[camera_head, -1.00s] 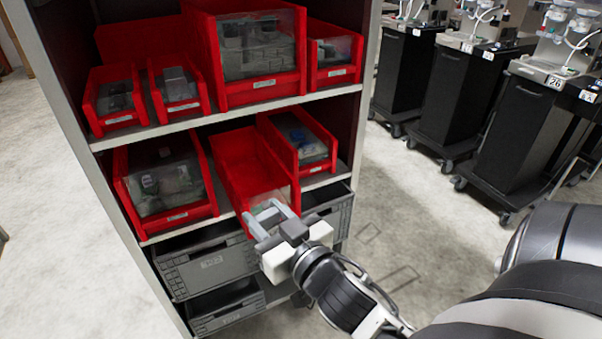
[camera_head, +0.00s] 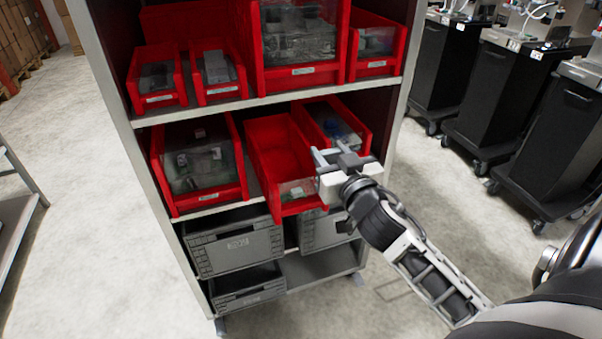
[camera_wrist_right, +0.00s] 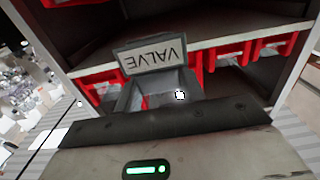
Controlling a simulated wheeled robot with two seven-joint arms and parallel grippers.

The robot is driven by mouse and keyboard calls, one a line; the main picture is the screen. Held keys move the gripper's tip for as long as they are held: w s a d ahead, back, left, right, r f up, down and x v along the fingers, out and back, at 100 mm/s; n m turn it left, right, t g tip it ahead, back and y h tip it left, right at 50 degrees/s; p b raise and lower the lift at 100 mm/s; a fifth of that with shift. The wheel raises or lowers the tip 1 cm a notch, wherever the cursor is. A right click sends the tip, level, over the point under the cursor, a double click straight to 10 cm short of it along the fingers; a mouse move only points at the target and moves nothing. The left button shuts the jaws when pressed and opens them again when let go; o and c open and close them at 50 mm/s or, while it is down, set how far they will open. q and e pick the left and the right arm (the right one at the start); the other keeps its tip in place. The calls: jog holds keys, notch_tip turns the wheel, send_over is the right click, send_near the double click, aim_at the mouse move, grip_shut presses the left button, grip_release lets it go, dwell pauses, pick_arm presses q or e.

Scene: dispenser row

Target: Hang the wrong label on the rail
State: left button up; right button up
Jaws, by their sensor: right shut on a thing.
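In the right wrist view, a light grey label plate (camera_wrist_right: 150,55) reads VALVE upside down. It is at the fingertips of my right gripper (camera_wrist_right: 158,88), which is shut on it. In the head view, my right gripper (camera_head: 322,158) is in front of the middle shelf, just right of the open front of the middle red bin (camera_head: 276,148). The label cannot be made out there. I cannot tell which part is the rail; the grey middle shelf edge (camera_head: 262,105) runs above the bin row. My left gripper is not in view.
A filled red bin (camera_head: 200,165) stands left of the middle bin, and another (camera_head: 336,126) stands right, partly behind my gripper. Several red bins fill the upper shelf. Grey crates (camera_head: 235,248) sit below.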

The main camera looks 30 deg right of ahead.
jog(key=w+f+b, duration=0.1)
jog(key=w+f, duration=0.2)
jog(key=w+f+b, duration=0.1)
jog(key=w+f, duration=0.2)
jog(key=w+a+f+b, duration=0.1)
jog(key=w+f, duration=0.2)
jog(key=shift+f, duration=0.75)
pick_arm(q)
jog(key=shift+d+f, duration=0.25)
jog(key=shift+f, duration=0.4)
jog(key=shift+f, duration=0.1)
